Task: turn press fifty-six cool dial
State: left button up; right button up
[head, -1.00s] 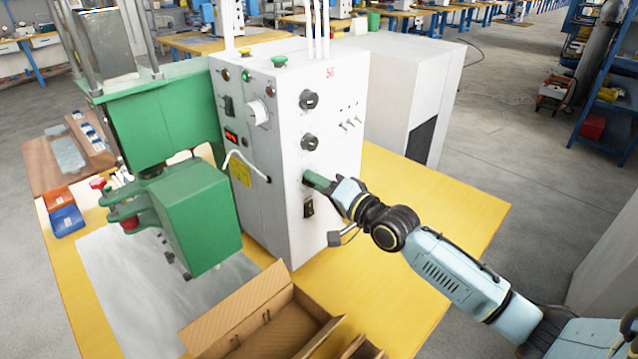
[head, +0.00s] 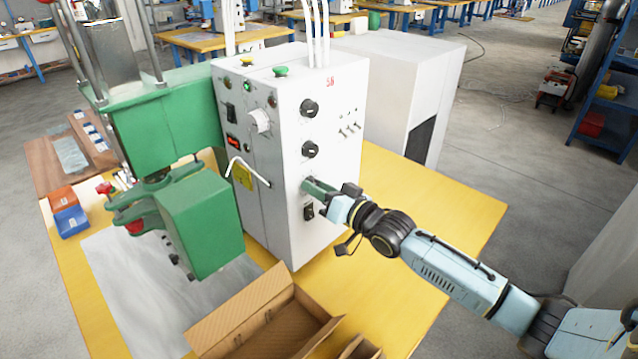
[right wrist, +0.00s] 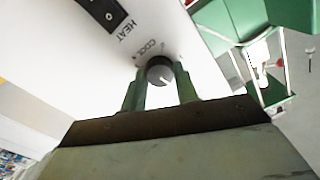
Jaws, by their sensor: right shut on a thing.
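Press 56 has a white control box (head: 280,180) with a red "56" on its right face. That face carries two black dials, the upper one (head: 309,107) and the lower one (head: 310,149), in a column above my right gripper. My right gripper (head: 311,186) reaches the face below them. In the right wrist view the cool dial (right wrist: 160,71), dark with a pale pointer line, sits between the two green fingers beside the printed word COOL. The fingers are shut on it. In the head view the gripper hides this dial. My left gripper is not in view.
A black switch (head: 309,212) sits just below the gripper. Small toggles (head: 350,130) are to the right. The green press head (head: 200,220) stands left of the box. An open cardboard box (head: 262,318) lies in front on the yellow table (head: 440,205).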

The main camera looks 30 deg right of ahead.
jog(key=shift+n+p, duration=1.45)
jog(key=shift+n, duration=3.05)
jog(key=o, duration=1)
jog(key=shift+c, duration=0.2)
jog(key=v, duration=1.3)
jog(key=shift+s, duration=0.2)
jog(key=shift+d, duration=0.1)
